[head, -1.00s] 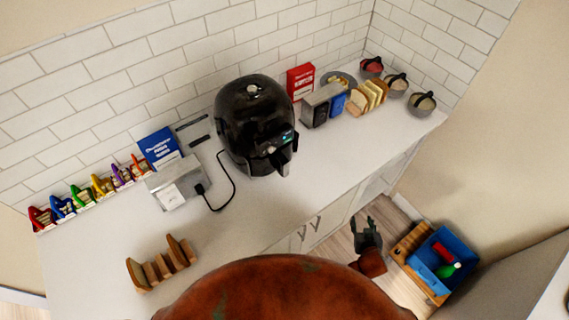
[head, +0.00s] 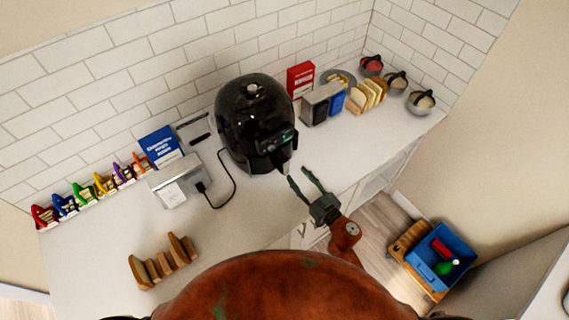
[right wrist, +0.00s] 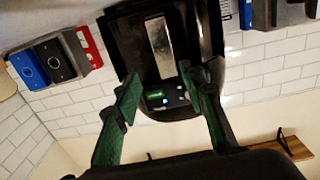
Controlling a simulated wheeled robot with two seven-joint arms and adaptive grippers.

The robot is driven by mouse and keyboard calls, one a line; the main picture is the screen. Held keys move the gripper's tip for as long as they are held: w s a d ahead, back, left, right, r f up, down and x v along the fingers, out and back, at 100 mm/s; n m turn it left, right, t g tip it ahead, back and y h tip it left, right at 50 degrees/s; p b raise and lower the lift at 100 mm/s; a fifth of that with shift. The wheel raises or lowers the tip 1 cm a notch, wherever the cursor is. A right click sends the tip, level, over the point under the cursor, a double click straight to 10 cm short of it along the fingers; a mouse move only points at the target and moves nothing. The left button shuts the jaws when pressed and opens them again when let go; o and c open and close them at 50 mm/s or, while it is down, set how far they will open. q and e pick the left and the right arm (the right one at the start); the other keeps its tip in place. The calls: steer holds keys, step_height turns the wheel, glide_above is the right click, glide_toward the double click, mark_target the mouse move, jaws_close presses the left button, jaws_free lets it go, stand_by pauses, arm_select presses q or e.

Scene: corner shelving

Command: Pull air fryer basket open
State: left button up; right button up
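The black air fryer (head: 252,112) stands on the white counter against the tiled wall. Its basket handle (head: 280,158) points toward the front right and the basket looks closed. My right gripper (head: 299,178) is open just in front of the handle, apart from it in the head view. In the right wrist view the air fryer (right wrist: 118,40) fills the top middle, with the pale-faced handle (right wrist: 159,48) beyond and between the spread green fingers of my right gripper (right wrist: 160,100). My left gripper is not in view.
Another toaster (head: 321,104) and bread slices (head: 366,95) are to the right. A wooden rack (head: 163,262) lies at front left. Counter in front of the fryer is clear.

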mark_target(286, 165)
steer(key=x, duration=0.8)
steer(key=shift+s+a+f, duration=0.1)
steer(key=shift+s+a, duration=0.15)
steer(key=shift+a, duration=0.1)
steer(key=shift+c, duration=0.5)
jaws_close()
